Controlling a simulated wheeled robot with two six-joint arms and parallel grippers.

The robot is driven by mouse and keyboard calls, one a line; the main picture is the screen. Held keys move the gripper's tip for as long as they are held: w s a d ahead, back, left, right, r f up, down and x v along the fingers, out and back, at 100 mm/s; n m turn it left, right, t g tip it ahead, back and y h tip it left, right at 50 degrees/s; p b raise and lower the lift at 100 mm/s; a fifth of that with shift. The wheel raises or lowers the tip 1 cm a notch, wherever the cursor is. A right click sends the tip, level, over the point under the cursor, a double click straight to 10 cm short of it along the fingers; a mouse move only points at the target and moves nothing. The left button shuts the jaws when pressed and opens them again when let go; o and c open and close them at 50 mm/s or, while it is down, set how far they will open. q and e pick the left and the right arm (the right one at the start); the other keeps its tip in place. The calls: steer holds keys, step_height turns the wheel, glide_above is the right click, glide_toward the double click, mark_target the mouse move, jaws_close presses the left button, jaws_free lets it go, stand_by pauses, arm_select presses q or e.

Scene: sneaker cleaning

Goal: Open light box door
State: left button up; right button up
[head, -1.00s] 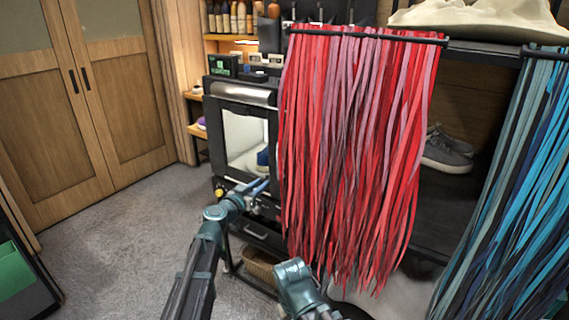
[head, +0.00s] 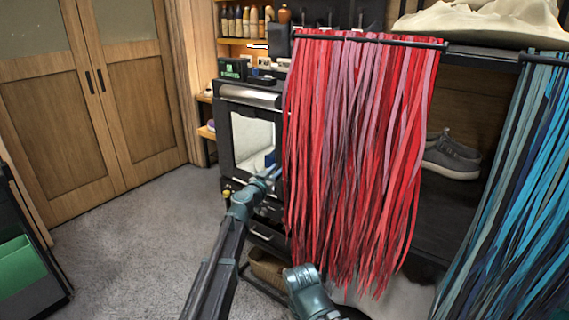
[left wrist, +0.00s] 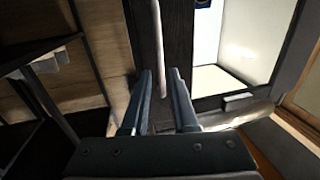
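The light box (head: 228,150) is a dark cabinet with a bright white interior behind its front window. Its door looks shut, and red laces hide its right side in the head view. In the left wrist view, the dark door frame (left wrist: 178,40) carries a pale bar handle (left wrist: 158,50). My left gripper (head: 272,173) is near the lower right of the window. Its fingers are apart in the left wrist view (left wrist: 160,100), with the handle's end lined up between them; I cannot tell whether they touch it. My right arm shows at the bottom, but its gripper does not.
Red laces (head: 355,150) hang from a dark bar in front of the light box's right side. Blue laces (head: 520,190) hang at the far right. A grey shoe (head: 452,158) sits on a shelf. The floor (head: 130,240) at left is clear before the wooden doors (head: 100,100).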

arm_select(q)
steer(key=x, duration=0.6)
steer(key=shift+w+d, duration=0.1)
steer(key=shift+w, duration=0.15)
steer(key=shift+c, duration=0.2)
jaws_close()
steer(key=shift+s, duration=0.1)
stand_by(0.8)
